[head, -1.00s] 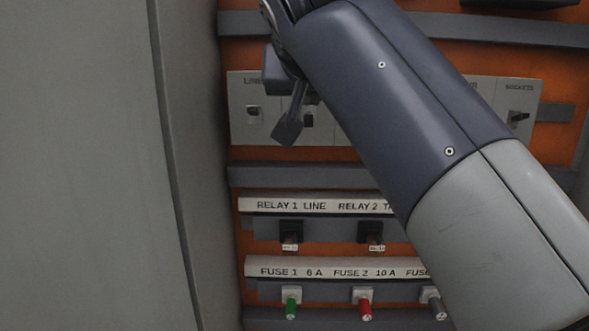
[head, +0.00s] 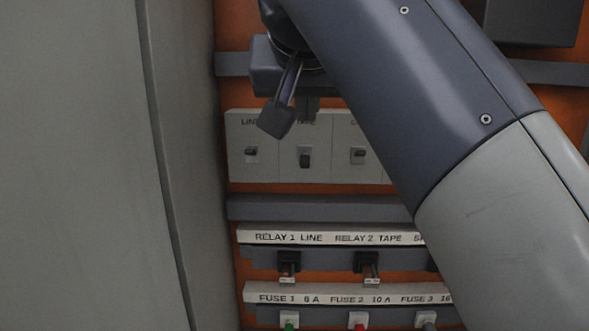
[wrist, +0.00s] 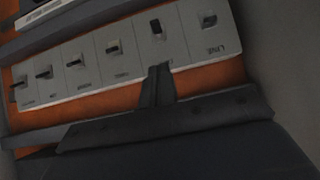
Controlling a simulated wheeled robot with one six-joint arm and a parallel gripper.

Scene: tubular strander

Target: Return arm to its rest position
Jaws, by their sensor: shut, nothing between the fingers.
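My gripper (head: 308,112) shows in the head view at the upper left of the cabinet, below my dark arm link. Its fingers are together with nothing between them. They are just above the row of switches (head: 304,159), near the switch marked TAPE. In the wrist view my gripper (wrist: 158,72) points at the edge of the switch plate (wrist: 120,62), by the second switch from the LINE end. I cannot tell whether the fingertips touch the plate. My arm hides the right part of the switch row in the head view.
Below the switches are relays (head: 289,263) under a label strip and fuses (head: 358,319) under another. A large grey panel (head: 80,170) stands close on the left. A dark box (head: 533,20) is at the upper right.

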